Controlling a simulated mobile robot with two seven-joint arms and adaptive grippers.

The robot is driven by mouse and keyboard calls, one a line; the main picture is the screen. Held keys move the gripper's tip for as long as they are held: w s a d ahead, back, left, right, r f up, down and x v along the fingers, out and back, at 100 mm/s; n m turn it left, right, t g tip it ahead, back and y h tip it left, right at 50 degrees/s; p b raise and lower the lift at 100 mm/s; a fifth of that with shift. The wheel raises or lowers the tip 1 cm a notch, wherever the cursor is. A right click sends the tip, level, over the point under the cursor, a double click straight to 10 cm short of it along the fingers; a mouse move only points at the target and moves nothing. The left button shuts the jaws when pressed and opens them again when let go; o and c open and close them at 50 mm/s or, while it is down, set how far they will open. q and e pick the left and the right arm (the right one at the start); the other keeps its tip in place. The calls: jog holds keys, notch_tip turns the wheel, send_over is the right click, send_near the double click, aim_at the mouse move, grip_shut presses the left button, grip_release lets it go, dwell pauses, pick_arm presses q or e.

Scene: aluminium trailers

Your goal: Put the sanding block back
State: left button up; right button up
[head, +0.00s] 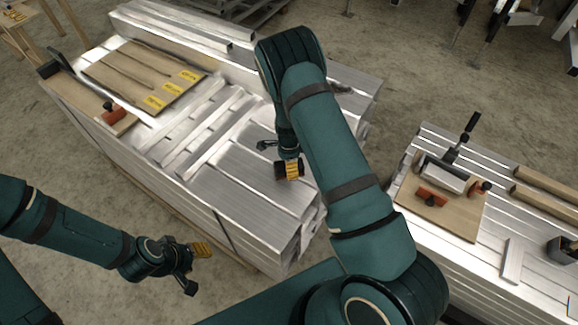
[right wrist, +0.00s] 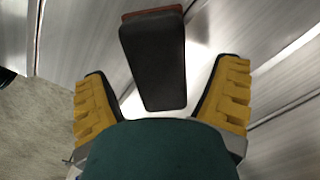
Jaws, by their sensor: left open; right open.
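A dark block with a reddish-brown end, which looks like the sanding block (right wrist: 153,62), shows in the right wrist view. It lies ahead of and partly between the yellow-padded fingers of my right gripper (right wrist: 163,98), with a visible gap on each side. In the head view my right gripper (head: 279,159) is low over the near end of the left aluminium stack; I cannot clearly pick out the block there. My left gripper (head: 196,268) is open and empty over the floor, in front of that stack.
The left stack (head: 255,173) carries a wooden board (head: 135,68) with dark slots and yellow labels, and a red-orange tool (head: 113,113).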

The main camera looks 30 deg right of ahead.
notch_tip(320, 180, up, 9)
jog(key=shift+r+p, duration=0.1)
jog(key=shift+p, duration=0.9)
jog(key=shift+s+r, duration=0.1)
jog(key=s+a+f+n, duration=0.1)
jog(key=s+a+n, duration=0.1)
jog(key=s, duration=0.1)
jog(key=s+a+f+n, duration=0.1)
jog(key=s+f+n, duration=0.1)
jog(key=s+n, duration=0.1)
jog(key=s+a+f+n+y, duration=0.1)
jog(key=s+a+n, duration=0.1)
jog(key=s+n, duration=0.1)
jog(key=shift+s+a+f, duration=0.3)
jog(key=shift+s+f, duration=0.1)
jog(key=shift+s, duration=0.15)
jog(key=s+a+n, duration=0.2)
jog(key=s+a+n+y, duration=0.1)
jog(key=n, duration=0.1)
jog(key=s+a+n, duration=0.2)
jog(key=shift+s+a+r+t, duration=0.3)
jog(key=shift+s+a, duration=0.05)
jog(key=s+a+r+n+t+y, duration=0.1)
jog(key=s+a+r+n+y, duration=0.1)
jog(key=a+n, duration=0.3)
jog(key=shift+s+r, duration=0.3)
jog(key=shift+s, duration=0.5)
